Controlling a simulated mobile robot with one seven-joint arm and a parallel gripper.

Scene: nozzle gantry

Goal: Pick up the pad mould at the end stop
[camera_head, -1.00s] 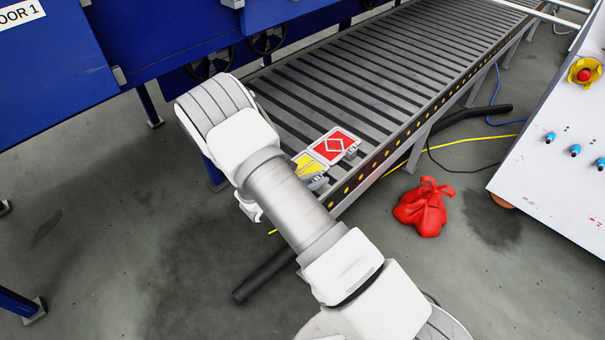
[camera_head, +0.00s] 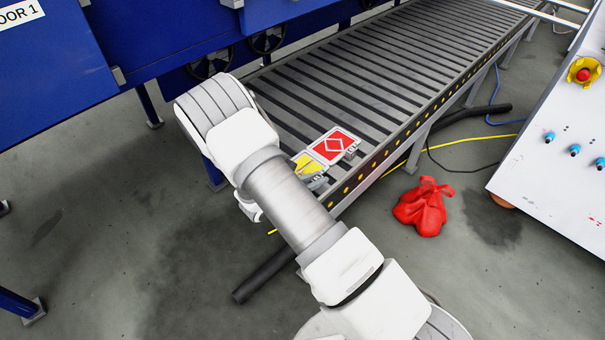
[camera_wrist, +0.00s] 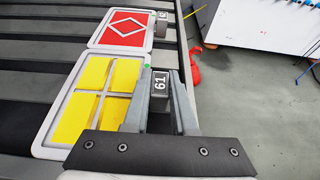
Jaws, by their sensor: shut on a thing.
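A yellow pad mould with a pale frame and cross bars (camera_wrist: 98,98) lies at the near end of the roller conveyor. A grey block with a white 61 label (camera_wrist: 160,84) sits at its right edge. My gripper (camera_wrist: 164,92) is shut on this block, one finger on each side. In the head view the yellow mould (camera_head: 306,163) is partly hidden by my arm, and my gripper (camera_head: 319,183) shows only in part. A red pad mould with a white diamond outline (camera_wrist: 125,27) lies just beyond it, also in the head view (camera_head: 333,146). I cannot make out an end stop.
The roller conveyor (camera_head: 380,70) runs away to the upper right, its rollers clear beyond the red mould. A blue machine (camera_head: 170,40) stands along its left side. A red bag (camera_head: 422,207) lies on the floor at right, near a white control cabinet (camera_head: 560,150) and cables.

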